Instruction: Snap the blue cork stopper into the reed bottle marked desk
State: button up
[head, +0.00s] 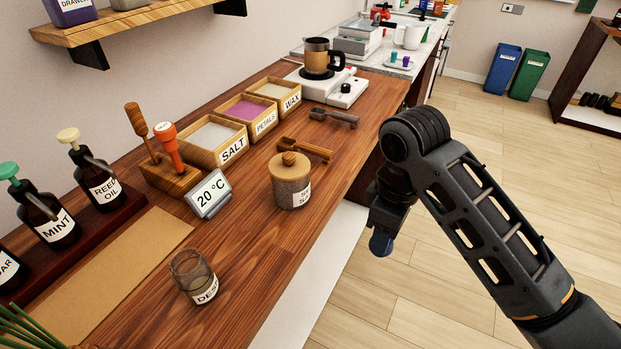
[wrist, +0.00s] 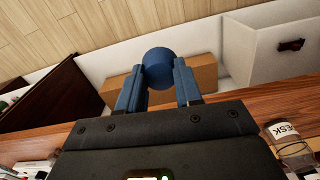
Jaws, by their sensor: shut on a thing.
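The reed bottle (head: 190,270) is small, brownish and see-through, and stands upright on the wooden counter in the lower left of the head view. Its white label shows part of the word DESK, and its mouth looks open. It also shows at the lower right of the wrist view (wrist: 296,152). My gripper (head: 381,243) is off the counter's front edge, right of the bottle and apart from it. In the wrist view my gripper (wrist: 158,90) is shut on the blue cork stopper (wrist: 158,66), whose round textured top shows between the fingers. The stopper's lower part is hidden.
A lidded jar (head: 291,184) stands on the counter between bottle and gripper, toward the back. A 20 °C display (head: 208,194), a tool block (head: 170,178) and dark oil bottles (head: 102,182) stand left. Green reeds (head: 25,330) fill the lower left corner. Counter around the bottle is clear.

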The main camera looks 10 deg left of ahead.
jog(key=s+a+r+n, duration=0.3)
jog(key=a+r+n, duration=0.1)
jog(key=a+n, duration=0.6)
jog(key=s+a+r+n, duration=0.4)
jog(key=a+r+n, duration=0.1)
jog(key=a+n, duration=0.5)
jog(key=s+a+r+n, duration=0.4)
jog(key=a+n, duration=0.7)
jog(key=shift+r, duration=0.35)
jog(key=shift+a+p, duration=0.15)
jog(key=shift+p, duration=0.15)
jog(key=shift+w+f+b, duration=0.1)
jog(key=shift+f+b, duration=0.8)
jog(key=shift+f, duration=1.25)
jog(key=shift+f, duration=1.05)
